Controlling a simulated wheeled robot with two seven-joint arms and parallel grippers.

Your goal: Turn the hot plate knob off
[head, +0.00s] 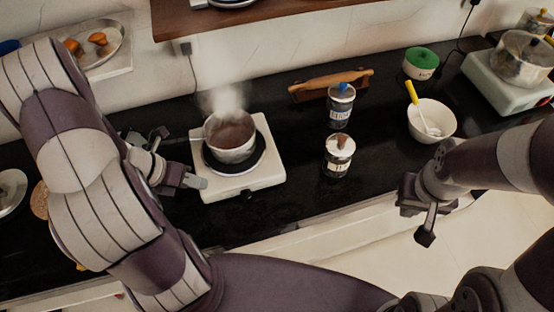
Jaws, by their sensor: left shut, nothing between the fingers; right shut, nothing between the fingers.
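A white hot plate (267,171) stands on the black counter, with a dark burner and a steaming pot (231,141) of brown liquid on it. A small dark knob (247,195) shows on its front side, facing me. My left gripper (203,183) is shut and empty, at the left front corner of the hot plate, a little left of the knob. Whether it touches the hot plate I cannot tell. My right gripper (425,238) is shut and empty, out past the counter's front edge at the right, well away from the hot plate.
Two lidded jars (338,156) stand right of the hot plate. A white bowl (446,113) with a yellow-handled utensil, a green-lidded container (421,63) and a rolling pin (331,80) are farther right and back. A second appliance with a pot (521,60) is at the far right.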

